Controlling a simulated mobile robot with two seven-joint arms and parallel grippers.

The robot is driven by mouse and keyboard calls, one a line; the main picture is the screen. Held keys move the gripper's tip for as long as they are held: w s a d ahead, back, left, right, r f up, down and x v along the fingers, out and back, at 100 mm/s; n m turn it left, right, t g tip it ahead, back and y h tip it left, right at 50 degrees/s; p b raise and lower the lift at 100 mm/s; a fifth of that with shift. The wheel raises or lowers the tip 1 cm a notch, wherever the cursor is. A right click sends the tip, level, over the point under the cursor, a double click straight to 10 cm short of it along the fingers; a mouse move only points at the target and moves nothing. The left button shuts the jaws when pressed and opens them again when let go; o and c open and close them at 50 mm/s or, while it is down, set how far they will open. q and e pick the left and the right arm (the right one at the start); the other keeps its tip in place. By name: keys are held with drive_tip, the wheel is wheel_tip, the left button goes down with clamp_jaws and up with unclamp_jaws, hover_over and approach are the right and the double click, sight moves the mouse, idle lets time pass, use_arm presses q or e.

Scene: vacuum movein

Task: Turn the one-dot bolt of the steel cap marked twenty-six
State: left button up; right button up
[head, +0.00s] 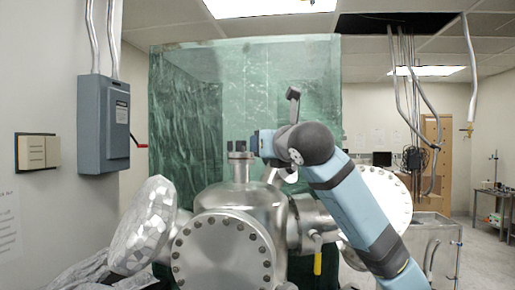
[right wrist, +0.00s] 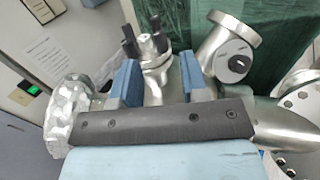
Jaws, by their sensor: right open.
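A small steel port with upright dark bolts (head: 240,153) stands on top of the steel chamber in the head view. In the right wrist view its steel cap (right wrist: 157,62) and dark bolts (right wrist: 129,45) show just beyond my fingers. My right gripper (head: 254,143) is close to the right side of this port. In the right wrist view the right gripper (right wrist: 159,70) is open, with its two blue fingers on either side of the cap's lower part. I see nothing held. I cannot read a number or dots on the cap or bolts. My left gripper is not in view.
The chamber's large bolted flange (head: 222,255) faces me. A foil-wrapped flange (head: 145,225) is at left. A green translucent screen (head: 190,110) stands behind.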

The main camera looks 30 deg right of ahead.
drive_tip(key=s+b, duration=0.1)
drive_tip(key=s, duration=0.7)
drive_tip(key=shift+s+a, duration=0.15)
drive_tip(key=shift+a, duration=0.05)
